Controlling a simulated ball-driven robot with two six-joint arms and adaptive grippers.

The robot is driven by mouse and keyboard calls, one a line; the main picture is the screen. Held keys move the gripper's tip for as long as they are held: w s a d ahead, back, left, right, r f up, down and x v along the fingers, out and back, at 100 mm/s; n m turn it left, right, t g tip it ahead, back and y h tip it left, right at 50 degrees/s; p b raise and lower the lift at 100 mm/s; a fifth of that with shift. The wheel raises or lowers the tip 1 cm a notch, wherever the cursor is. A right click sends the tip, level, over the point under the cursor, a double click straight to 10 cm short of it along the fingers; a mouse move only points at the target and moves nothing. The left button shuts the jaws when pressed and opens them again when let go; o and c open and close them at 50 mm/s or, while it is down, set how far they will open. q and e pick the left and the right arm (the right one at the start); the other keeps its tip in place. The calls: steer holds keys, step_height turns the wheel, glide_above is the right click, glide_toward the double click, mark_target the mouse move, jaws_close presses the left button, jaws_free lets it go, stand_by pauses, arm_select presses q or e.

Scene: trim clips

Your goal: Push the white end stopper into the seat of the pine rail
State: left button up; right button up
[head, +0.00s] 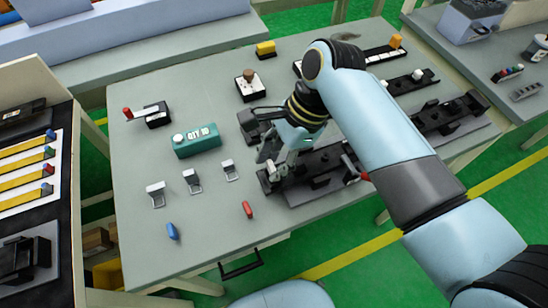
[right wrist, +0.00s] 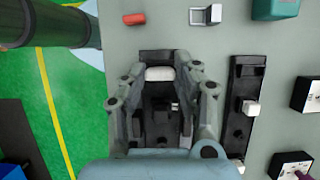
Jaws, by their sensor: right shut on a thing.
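My right gripper (head: 272,155) reaches down from the right over a dark rail-like fixture (head: 322,180) near the middle of the table. In the right wrist view my right gripper (right wrist: 161,84) has its two fingers close on either side of a white block (right wrist: 160,74), which looks like the end stopper. It is held at the top end of a dark fixture (right wrist: 160,120); whether it touches the fixture or sits in a seat cannot be told. No pine-coloured rail can be picked out; the fingers and palm hide part of the fixture. My left gripper is not in view.
A teal box (head: 196,141) and several small metal brackets (head: 192,180) stand left of the gripper. A blue piece (head: 172,231) and a red piece (head: 248,209) lie near the front edge. Another dark fixture (right wrist: 238,115) lies to the right in the wrist view.

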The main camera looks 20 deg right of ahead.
steer(key=shift+f+b, duration=0.45)
steer(key=shift+f, duration=0.65)
steer(key=o, duration=0.9)
steer(key=shift+r, duration=0.1)
steer(key=v, duration=1.1)
steer(key=shift+d+r, duration=0.25)
steer(key=shift+r, duration=0.1)
